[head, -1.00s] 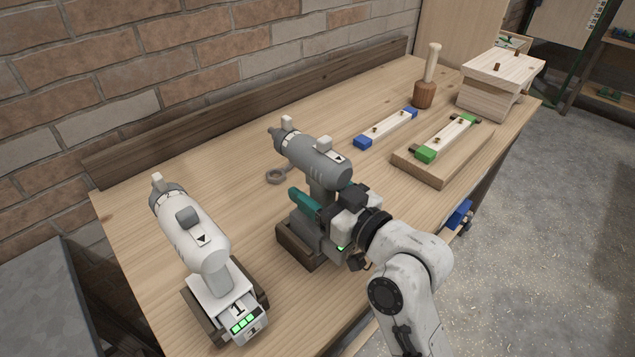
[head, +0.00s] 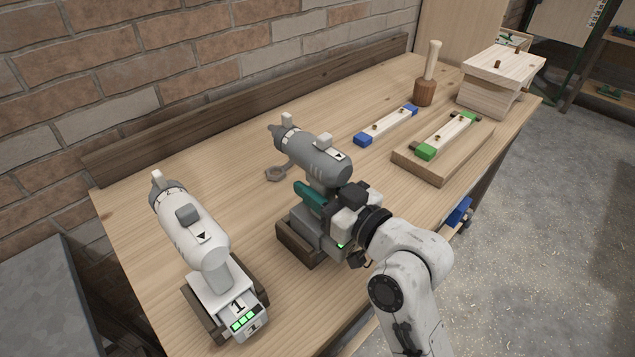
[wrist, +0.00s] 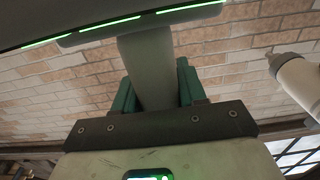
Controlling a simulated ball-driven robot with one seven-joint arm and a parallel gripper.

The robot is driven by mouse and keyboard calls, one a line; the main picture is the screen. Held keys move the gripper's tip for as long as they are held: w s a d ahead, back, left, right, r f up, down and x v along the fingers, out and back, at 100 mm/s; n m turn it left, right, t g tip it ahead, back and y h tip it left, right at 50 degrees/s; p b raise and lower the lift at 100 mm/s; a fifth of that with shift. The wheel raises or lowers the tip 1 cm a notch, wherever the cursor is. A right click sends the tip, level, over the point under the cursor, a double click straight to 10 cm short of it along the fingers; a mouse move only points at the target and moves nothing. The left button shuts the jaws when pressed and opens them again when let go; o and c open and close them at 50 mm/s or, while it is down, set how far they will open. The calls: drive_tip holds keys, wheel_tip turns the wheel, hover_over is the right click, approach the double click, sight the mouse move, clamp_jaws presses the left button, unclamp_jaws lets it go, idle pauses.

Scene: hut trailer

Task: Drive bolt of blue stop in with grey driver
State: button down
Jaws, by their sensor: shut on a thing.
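The grey driver (head: 318,160) stands upright over its dark holder (head: 293,242), its nose pointing to the back left. My gripper (head: 312,198) is shut on its handle; in the wrist view a teal finger lies on each side of the handle (wrist: 148,65). A pale wooden strip with blue ends (head: 388,127) lies on the bench behind, with small bolts on top. A separate blue piece (head: 459,212) shows at the bench's right edge; which blue part is the stop I cannot tell. Whether the driver's base still touches the holder is unclear.
A white driver (head: 195,235) stands in a holder at the front left. A green-ended strip (head: 447,137) sits on a wooden block (head: 440,172). A mallet (head: 426,90) and wooden box (head: 490,95) stand farther back.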

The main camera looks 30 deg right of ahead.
drive_tip(key=shift+r, duration=0.15)
drive_tip(key=shift+r, duration=0.15)
